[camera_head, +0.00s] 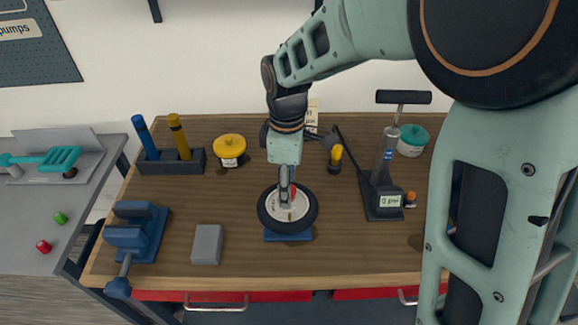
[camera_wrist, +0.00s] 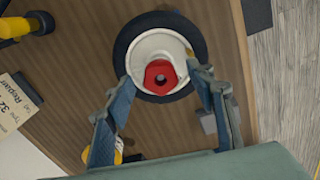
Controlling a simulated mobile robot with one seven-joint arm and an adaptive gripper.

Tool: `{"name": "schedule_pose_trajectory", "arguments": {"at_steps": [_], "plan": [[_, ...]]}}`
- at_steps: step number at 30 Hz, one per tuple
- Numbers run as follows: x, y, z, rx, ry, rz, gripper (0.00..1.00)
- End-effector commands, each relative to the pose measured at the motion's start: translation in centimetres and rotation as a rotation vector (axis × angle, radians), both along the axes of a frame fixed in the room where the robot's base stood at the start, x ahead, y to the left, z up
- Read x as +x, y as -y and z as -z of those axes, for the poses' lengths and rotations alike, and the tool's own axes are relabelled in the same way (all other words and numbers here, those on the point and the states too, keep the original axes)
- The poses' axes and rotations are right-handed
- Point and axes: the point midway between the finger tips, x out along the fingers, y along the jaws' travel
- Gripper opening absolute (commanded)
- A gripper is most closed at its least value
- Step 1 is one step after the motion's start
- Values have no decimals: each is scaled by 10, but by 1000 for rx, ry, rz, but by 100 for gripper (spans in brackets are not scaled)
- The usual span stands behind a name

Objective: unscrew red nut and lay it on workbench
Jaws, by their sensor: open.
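The red nut (camera_wrist: 160,77) sits at the middle of the white hub of a small wheel (camera_wrist: 197,35) with a black tyre. In the head view the wheel (camera_head: 264,211) rests on a blue stand (camera_head: 288,237) on the wooden workbench (camera_head: 150,260), and the nut is mostly hidden by my gripper (camera_head: 288,190). In the wrist view my gripper (camera_wrist: 163,82) is open, its two fingertips over the hub on either side of the nut, with gaps between. It holds nothing. I cannot tell how far above the nut the fingertips are.
A grey block (camera_head: 207,244) and a blue vise (camera_head: 133,240) are left of the wheel. A pump (camera_head: 385,180) stands right, and a yellow-lidded tin (camera_head: 229,147) behind. Bare bench lies between the block and the wheel. Small red (camera_head: 44,246) and green (camera_head: 61,217) pieces lie on the grey side bench.

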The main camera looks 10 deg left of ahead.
Motion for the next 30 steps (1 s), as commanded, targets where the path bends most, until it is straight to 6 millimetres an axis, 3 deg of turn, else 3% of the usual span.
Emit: {"name": "schedule_pose_trajectory", "arguments": {"at_steps": [12,24,30], "plan": [[0,0,9,0,0,-1,50],[0,0,8,0,0,-1,6],[0,0,7,0,0,-89,6]]}}
